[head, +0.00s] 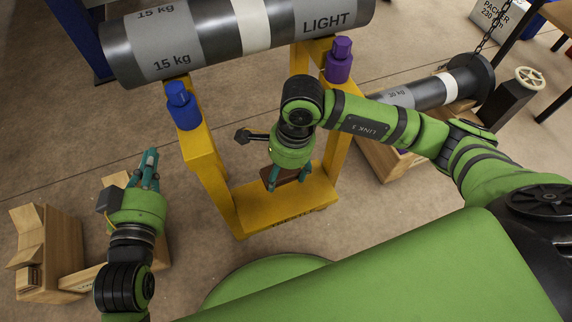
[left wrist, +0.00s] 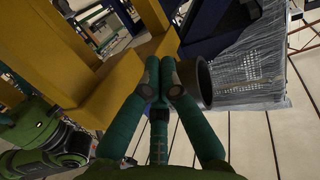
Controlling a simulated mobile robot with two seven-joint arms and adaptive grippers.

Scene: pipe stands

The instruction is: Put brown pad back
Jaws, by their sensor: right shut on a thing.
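The brown pad (head: 281,174) is a small dark brown block over the lower yellow shelf of the pipe stand (head: 255,205). My right gripper (head: 288,184) points down and is shut on the pad, its teal fingers covering part of it. I cannot tell whether the pad touches the shelf. My left gripper (head: 150,163) is at the left, clear of the stand's left post. In the left wrist view its fingertips (left wrist: 161,68) meet with nothing visible between them.
A grey pipe (head: 190,40) lies across the stand's top, near a blue peg (head: 183,105) and a purple peg (head: 339,62). A wooden stand (head: 50,255) stands at lower left. Another pipe (head: 430,92) lies at right. Bare floor shows between the stands.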

